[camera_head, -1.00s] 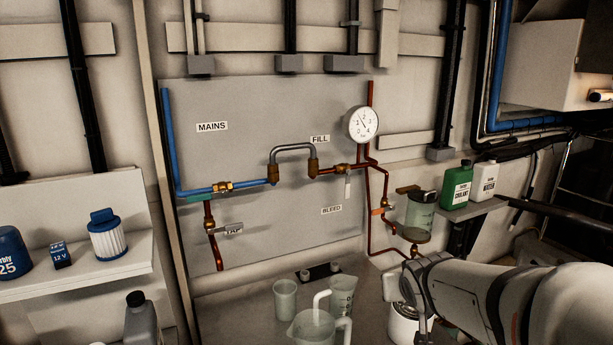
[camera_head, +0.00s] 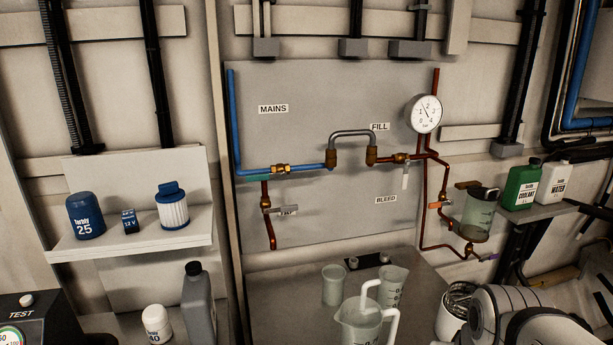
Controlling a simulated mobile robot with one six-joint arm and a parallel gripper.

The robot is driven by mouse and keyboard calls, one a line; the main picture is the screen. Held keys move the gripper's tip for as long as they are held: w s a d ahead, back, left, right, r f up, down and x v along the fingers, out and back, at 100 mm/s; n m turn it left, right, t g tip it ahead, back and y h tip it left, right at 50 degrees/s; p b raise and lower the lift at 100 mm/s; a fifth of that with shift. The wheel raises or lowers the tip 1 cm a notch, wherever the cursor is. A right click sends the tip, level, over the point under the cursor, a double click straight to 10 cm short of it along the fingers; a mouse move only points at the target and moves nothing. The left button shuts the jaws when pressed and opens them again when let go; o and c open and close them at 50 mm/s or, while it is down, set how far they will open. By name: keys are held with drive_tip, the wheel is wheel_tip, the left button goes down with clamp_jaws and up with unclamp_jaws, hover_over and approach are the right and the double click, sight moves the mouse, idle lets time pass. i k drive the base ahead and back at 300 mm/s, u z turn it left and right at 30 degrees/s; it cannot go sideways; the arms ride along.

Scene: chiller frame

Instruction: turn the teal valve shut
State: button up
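My arm shows only at the bottom right, well away from the valve. My gripper's fingers are not in view.
Other handles are a grey one (camera_head: 288,209), a pale hanging one (camera_head: 405,176), and an orange one (camera_head: 437,205). Jugs (camera_head: 361,322) stand on the bench below the panel. A shelf (camera_head: 135,240) juts out at left. The space before the valve looks clear.

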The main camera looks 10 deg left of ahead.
sight(263, 176)
drive_tip(key=z, duration=1.05)
drive_tip(key=k, duration=0.4)
drive_tip(key=u, duration=0.55)
